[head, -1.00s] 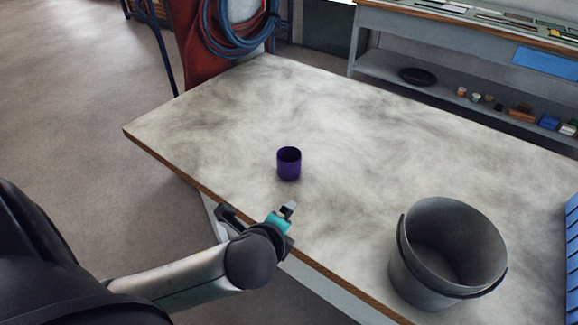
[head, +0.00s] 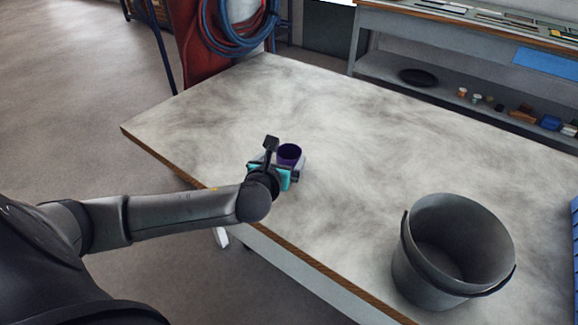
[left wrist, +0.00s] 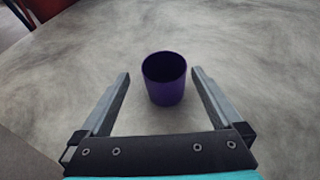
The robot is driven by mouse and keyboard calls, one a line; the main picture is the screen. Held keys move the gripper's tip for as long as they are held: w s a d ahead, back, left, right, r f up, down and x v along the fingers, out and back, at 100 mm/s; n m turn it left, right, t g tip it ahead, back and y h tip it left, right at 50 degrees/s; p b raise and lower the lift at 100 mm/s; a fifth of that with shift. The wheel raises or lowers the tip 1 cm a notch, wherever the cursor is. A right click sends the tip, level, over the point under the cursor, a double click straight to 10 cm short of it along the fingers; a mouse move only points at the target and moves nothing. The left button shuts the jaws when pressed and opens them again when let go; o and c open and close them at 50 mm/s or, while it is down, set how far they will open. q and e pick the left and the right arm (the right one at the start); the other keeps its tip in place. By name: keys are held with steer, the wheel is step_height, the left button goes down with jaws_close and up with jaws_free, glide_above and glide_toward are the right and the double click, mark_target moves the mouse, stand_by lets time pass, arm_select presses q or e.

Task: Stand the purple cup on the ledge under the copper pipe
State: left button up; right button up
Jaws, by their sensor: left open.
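The purple cup (head: 289,153) stands upright on the table (head: 180,125), partly hidden behind my left gripper in the head view. My left gripper (head: 287,160) is low over the table, right at the near side of the cup. In the left wrist view the cup (left wrist: 165,78) stands ahead, between the lines of the two open fingers (left wrist: 160,82), near their tips. I see a gap on each side, and the fingers are not shut on it. The copper pipe and the ledge under it are not seen. My right gripper is not in view.
A grey bucket (head: 408,262) stands on the right part of the table. Behind is a workbench (head: 385,68) with a lower shelf holding a dark dish (head: 418,77) and small items. Coiled hoses (head: 235,35) hang at the back left. The middle of the table is clear.

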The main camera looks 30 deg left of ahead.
mark_target(291, 148)
arm_select(q)
steer(key=shift+x, duration=1.2)
steer(key=shift+d+b+x, duration=0.15)
steer(key=shift+b+x, duration=0.5)
steer(key=shift+x, duration=0.65)
steer(key=shift+d+b+x, duration=0.15)
steer(key=shift+b+x, duration=0.45)
steer(key=shift+x, duration=0.7)
steer(key=shift+w+r, duration=0.15)
steer(key=shift+c, duration=0.4)
steer(key=c, duration=1.4)
steer(key=shift+r, duration=0.15)
